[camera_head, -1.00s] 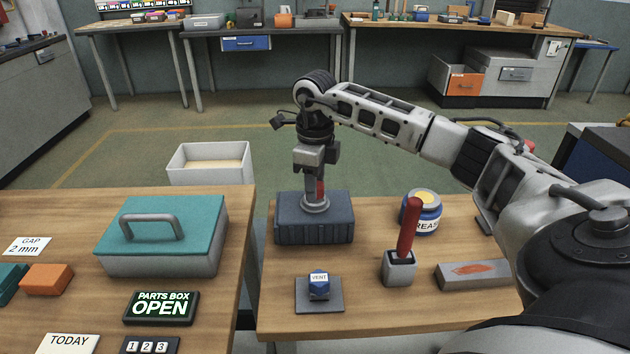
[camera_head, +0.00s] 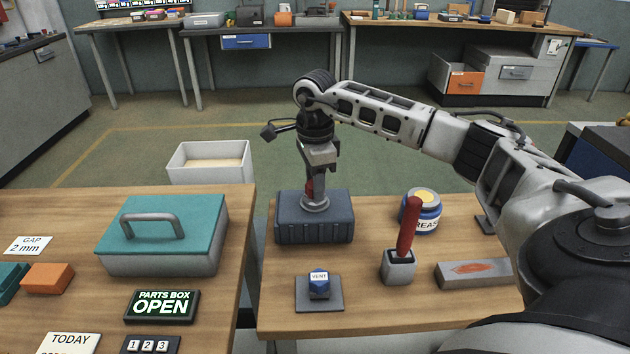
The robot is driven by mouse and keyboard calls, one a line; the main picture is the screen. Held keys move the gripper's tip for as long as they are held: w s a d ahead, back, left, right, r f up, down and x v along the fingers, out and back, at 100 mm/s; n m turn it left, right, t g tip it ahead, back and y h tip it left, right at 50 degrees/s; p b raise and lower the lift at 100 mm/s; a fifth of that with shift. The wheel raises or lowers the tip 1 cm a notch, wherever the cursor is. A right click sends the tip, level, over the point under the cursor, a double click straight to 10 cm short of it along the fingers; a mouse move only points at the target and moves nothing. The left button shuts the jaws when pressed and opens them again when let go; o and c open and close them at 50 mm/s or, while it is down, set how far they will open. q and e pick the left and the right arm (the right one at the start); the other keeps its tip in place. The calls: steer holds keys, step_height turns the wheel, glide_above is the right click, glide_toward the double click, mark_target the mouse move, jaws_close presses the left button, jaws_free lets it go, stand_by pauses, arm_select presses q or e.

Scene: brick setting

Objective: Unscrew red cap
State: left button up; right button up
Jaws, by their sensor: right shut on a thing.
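The red cap (camera_head: 310,186) sits low between the fingers of my right gripper (camera_head: 313,185), and only a small part of it shows. My right gripper points straight down and is shut on the cap. Below it is a round metal neck (camera_head: 315,203) on top of a dark grey ribbed block (camera_head: 314,225), which stands on the right table. The fingers hide most of the cap, and I cannot tell whether it is still seated on the neck. My left gripper is not in view.
On the right table (camera_head: 420,307) stand a blue grease jar (camera_head: 425,217), a red-handled tool in a holder (camera_head: 408,232), a grey block (camera_head: 474,273) and a blue vent knob (camera_head: 319,285). A teal-lidded box (camera_head: 162,238) is on the left table, across a gap.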

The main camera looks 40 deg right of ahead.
steer(key=n, duration=0.6)
steer(key=shift+n, duration=0.4)
steer(key=shift+n, duration=0.5)
steer(key=o, duration=0.8)
steer(key=shift+n, duration=0.3)
steer(key=o, duration=0.8)
steer(key=shift+c, duration=0.2)
steer(key=shift+r, duration=0.1)
